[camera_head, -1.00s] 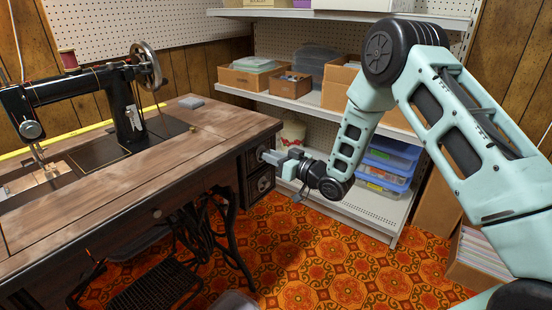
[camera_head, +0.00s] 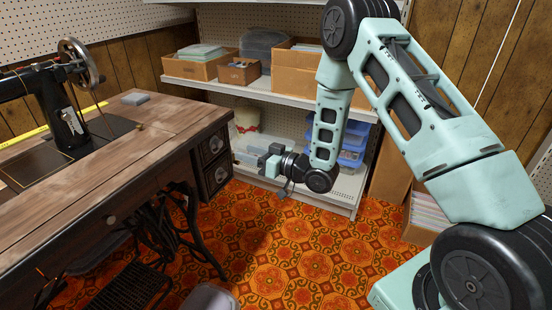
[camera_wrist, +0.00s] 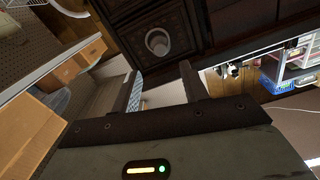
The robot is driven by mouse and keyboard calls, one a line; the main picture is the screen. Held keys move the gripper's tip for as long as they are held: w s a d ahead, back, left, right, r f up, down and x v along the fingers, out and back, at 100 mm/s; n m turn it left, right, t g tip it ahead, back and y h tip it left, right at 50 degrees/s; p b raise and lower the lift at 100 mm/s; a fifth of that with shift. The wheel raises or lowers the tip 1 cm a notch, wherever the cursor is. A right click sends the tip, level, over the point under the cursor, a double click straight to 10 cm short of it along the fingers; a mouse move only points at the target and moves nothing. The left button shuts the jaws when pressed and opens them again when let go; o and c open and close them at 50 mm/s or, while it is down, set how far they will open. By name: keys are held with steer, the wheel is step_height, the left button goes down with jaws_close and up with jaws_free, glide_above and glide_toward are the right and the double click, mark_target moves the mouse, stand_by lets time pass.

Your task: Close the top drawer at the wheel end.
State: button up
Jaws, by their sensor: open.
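The sewing table (camera_head: 110,165) stands at the left, with a dark drawer stack at its wheel end. The top drawer (camera_head: 203,150) has a carved front and a round pull, above a similar lower drawer (camera_head: 216,183). The top drawer looks about level with the lower one; a small gap cannot be ruled out. My gripper (camera_head: 268,158) is open and empty, to the right of the drawers and apart from them. In the wrist view a carved drawer front with a ring pull (camera_wrist: 158,42) lies beyond the open fingers (camera_wrist: 162,88); which drawer it is, I cannot tell.
The sewing machine's wheel (camera_head: 82,62) rises above the table top. Shelving (camera_head: 275,93) with cardboard boxes and blue bins stands behind my gripper. The iron treadle frame (camera_head: 190,225) is below the table. Patterned floor (camera_head: 280,260) is clear in front.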

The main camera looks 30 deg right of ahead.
steer(key=v, duration=0.8)
steer(key=shift+s+d+p, duration=0.2)
steer(key=shift+s+p, duration=0.1)
steer(key=shift+p, duration=0.05)
steer(key=s+a+r+n+g+h, duration=0.1)
steer(key=s+a+r+g+h, duration=0.1)
steer(key=a+g+h, duration=0.3)
steer(key=s+a+r+n+g+h, duration=0.1)
steer(key=s+a+r+g, duration=0.1)
steer(key=a, duration=0.6)
steer(key=s+a+r+g+h, duration=0.1)
steer(key=s+r+g+h, duration=0.2)
steer(key=s, duration=1)
steer(key=s+a+r+g+h, duration=0.15)
steer(key=s+r+g, duration=0.25)
steer(key=s, duration=0.8)
step_height(320, 180, up, 26)
steer(key=p, duration=2.5)
steer(key=shift+s+f+n+g+p, duration=0.2)
steer(key=shift+s+n+g+p, duration=0.1)
steer(key=shift+s+p, duration=0.1)
steer(key=shift+y, duration=0.25)
